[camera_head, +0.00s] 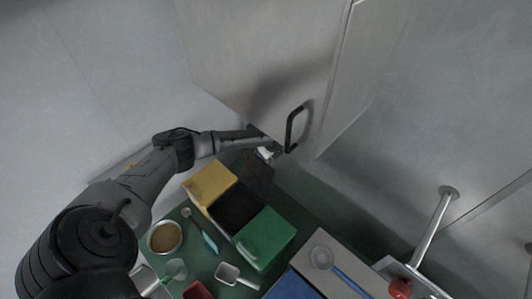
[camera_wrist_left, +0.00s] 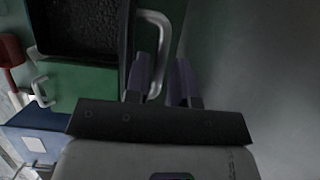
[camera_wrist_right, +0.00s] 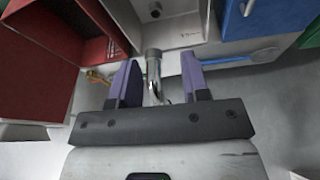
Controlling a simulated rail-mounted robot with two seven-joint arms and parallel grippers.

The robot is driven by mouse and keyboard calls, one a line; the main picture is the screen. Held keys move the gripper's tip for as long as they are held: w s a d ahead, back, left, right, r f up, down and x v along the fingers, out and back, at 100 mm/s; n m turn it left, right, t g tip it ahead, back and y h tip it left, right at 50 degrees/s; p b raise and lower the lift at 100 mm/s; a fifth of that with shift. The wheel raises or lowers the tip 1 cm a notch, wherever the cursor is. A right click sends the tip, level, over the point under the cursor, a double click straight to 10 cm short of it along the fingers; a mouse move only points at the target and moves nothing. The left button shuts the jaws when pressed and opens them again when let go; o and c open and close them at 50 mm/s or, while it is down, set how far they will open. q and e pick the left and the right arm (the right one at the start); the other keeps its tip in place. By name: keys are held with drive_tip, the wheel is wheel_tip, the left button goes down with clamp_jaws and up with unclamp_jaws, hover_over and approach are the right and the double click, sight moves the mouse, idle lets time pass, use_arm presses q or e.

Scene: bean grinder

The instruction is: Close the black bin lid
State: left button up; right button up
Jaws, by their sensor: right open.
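The black bin (camera_head: 237,207) stands between a yellow bin (camera_head: 209,185) and a green bin (camera_head: 265,239) in the head view. In the left wrist view the black bin (camera_wrist_left: 85,25) is uncovered, with dark grainy contents. A dark panel that looks like its raised lid (camera_head: 253,173) stands behind it. A pale U-shaped handle (camera_wrist_left: 158,28) sticks out at that side. My left gripper (camera_wrist_left: 162,72) is open, with the handle's lower part between its fingers; contact cannot be told.
A cabinet door with a black handle (camera_head: 291,130) hangs close beside my left gripper. A bowl (camera_head: 165,237), scoop (camera_head: 228,273) and blue bin (camera_head: 293,286) stand on the green surface. A metal spout (camera_wrist_right: 153,68) shows between my right fingers; red boxes (camera_wrist_right: 35,65) are left.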

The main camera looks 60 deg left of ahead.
use_arm(q)
clamp_jaws()
idle(0.5)
